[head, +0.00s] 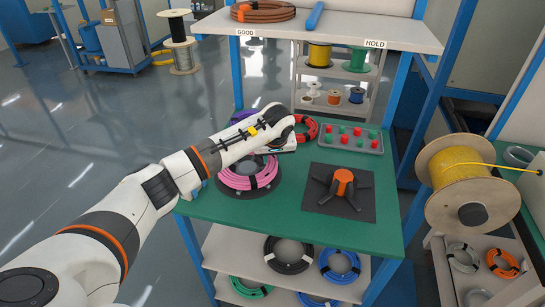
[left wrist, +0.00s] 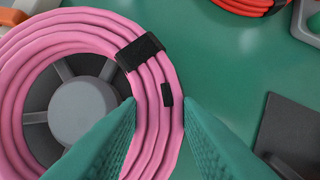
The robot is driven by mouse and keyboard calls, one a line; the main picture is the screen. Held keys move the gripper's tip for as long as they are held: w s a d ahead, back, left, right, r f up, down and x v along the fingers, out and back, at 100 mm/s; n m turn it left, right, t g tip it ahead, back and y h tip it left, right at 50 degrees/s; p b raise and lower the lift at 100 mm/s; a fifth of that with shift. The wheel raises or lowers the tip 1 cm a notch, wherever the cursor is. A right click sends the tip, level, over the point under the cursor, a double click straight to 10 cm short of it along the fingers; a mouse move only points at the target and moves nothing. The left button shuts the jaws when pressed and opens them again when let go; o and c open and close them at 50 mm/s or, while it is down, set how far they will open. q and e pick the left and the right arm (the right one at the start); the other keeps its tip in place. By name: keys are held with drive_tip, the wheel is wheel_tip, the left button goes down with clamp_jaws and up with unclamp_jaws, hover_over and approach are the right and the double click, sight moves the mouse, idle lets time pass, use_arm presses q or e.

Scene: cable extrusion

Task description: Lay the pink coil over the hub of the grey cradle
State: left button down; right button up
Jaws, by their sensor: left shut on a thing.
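The pink coil (head: 236,180) is at the left part of the green table, with black ties on it. In the left wrist view the pink coil (left wrist: 40,45) encircles the round grey hub (left wrist: 83,110) of a dark spoked cradle (left wrist: 38,138). The cradle's dark base (head: 265,191) shows beneath the coil. Whether the coil rests fully on it, I cannot tell. My left gripper (left wrist: 160,104) has its green fingers on either side of the coil's right band and is shut on it. The fingers are hidden in the head view. My right gripper is not in view.
A second cradle with an orange hub (head: 343,181) stands on a dark mat (head: 365,207) at right. Behind are a red coil (head: 307,133), a purple coil (head: 243,115) and a grey tray (head: 340,148) of red and green pieces. Bare green table lies in front.

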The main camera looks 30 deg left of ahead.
use_arm(q)
drive_tip(key=shift+f+b, duration=0.3)
drive_tip(key=shift+f, duration=0.15)
idle(0.3)
drive_tip(key=c, duration=1)
unclamp_jaws()
drive_tip(key=shift+o, duration=0.2)
wheel_tip(320, 180, up, 8)
drive_tip(key=p, duration=0.5)
